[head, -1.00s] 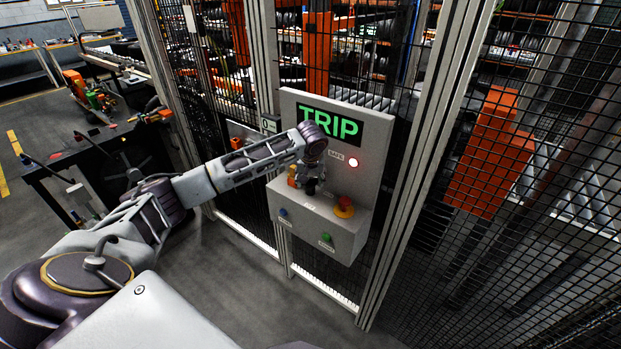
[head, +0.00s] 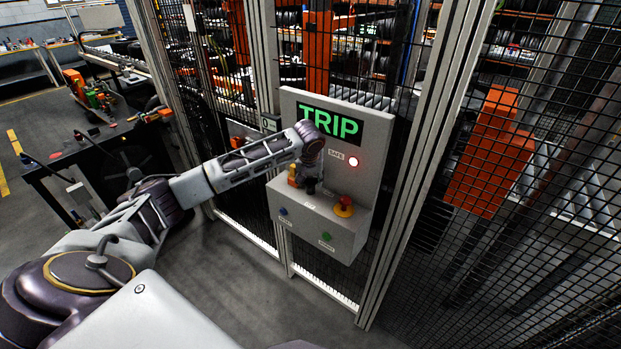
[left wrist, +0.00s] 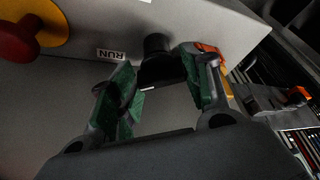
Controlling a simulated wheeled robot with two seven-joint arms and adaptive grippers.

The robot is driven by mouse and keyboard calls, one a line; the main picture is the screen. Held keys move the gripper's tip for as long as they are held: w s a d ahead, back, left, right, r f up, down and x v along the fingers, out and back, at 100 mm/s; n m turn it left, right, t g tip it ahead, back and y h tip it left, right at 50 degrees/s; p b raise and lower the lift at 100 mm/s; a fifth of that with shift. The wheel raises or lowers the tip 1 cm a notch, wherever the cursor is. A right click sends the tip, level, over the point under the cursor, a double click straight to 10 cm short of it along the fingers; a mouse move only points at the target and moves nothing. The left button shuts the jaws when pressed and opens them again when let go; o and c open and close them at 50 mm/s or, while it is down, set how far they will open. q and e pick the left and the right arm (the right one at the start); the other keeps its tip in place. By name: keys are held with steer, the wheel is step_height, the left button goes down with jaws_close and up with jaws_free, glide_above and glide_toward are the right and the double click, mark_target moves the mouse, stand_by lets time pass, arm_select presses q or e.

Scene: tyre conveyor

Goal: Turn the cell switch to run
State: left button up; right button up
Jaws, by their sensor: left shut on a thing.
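The cell switch, a black knob (head: 311,187), sits on the sloped top of the grey control box (head: 340,230). In the left wrist view the black knob (left wrist: 157,45) stands at the far end of my fingers, beside a label reading RUN (left wrist: 111,55). My left gripper (head: 308,178) reaches down over the box top in the head view. In the left wrist view its green-padded fingers (left wrist: 162,72) are shut on the switch, one on each side of its dark handle. The handle's exact pointing direction is hard to tell. My right gripper is out of view.
A red mushroom button on a yellow base (head: 343,207) is right of the switch. Blue (head: 283,211) and green (head: 326,237) buttons are on the box front. Mesh fencing (head: 540,180) surrounds the box.

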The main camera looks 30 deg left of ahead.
arm_select(q)
steer(key=shift+a+m+t+h, duration=0.2)
steer(key=shift+m+h, duration=0.35)
steer(key=shift+m, duration=1)
steer(key=shift+a+m+t+h, duration=0.15)
steer(key=shift+m+h, duration=0.4)
steer(key=shift+m, duration=1)
steer(key=o, duration=0.7)
steer(key=shift+o, duration=0.2)
steer(key=v, duration=1.2)
steer(key=shift+f+m, duration=0.1)
steer(key=shift+m, duration=0.2)
